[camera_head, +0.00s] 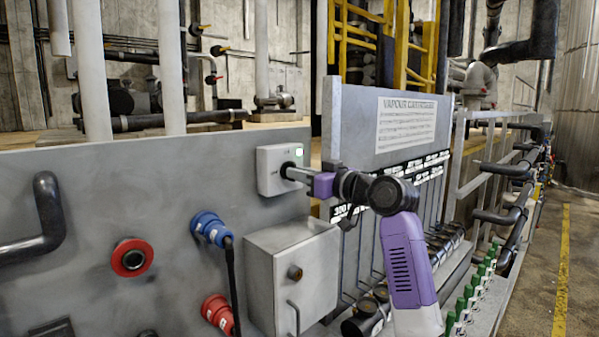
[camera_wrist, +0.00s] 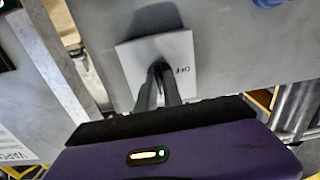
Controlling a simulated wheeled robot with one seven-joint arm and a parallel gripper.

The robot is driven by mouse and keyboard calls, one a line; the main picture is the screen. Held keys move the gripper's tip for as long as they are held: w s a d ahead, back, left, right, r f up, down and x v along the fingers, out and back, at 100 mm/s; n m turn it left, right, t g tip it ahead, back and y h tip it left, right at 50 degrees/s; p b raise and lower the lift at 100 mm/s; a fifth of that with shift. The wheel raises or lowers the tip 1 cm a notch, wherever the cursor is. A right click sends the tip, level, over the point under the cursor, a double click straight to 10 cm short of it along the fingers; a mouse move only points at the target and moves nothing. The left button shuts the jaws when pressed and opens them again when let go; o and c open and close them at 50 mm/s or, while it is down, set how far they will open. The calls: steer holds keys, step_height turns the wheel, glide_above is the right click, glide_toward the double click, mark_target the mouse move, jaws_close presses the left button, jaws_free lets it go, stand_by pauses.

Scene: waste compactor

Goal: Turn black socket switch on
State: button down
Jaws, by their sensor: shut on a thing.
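In the wrist view the box (camera_wrist: 186,52) shows a label reading OFF beside the fingers. The gripper fingers (camera_wrist: 160,78) close at the middle of the box and hide most of the knob, so its exact angle cannot be told.
A blue socket plug (camera_head: 211,229) with a black cable, a red socket (camera_head: 218,312) and a red round button (camera_head: 131,258) are on the panel. A grey box (camera_head: 292,275) juts out below the switch. A sign board (camera_head: 405,125) stands right of it.

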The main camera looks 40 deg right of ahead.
steer(key=shift+f, duration=0.15)
stand_by(0.4)
steer(key=c, duration=1.5)
jaws_free()
steer(key=shift+s, duration=0.1)
steer(key=s+b, duration=0.2)
steer(key=s, duration=0.5)
steer(key=shift+s+d, duration=0.1)
steer(key=shift+s, duration=0.2)
steer(key=shift+r+m, duration=0.2)
steer(key=shift+m, duration=0.1)
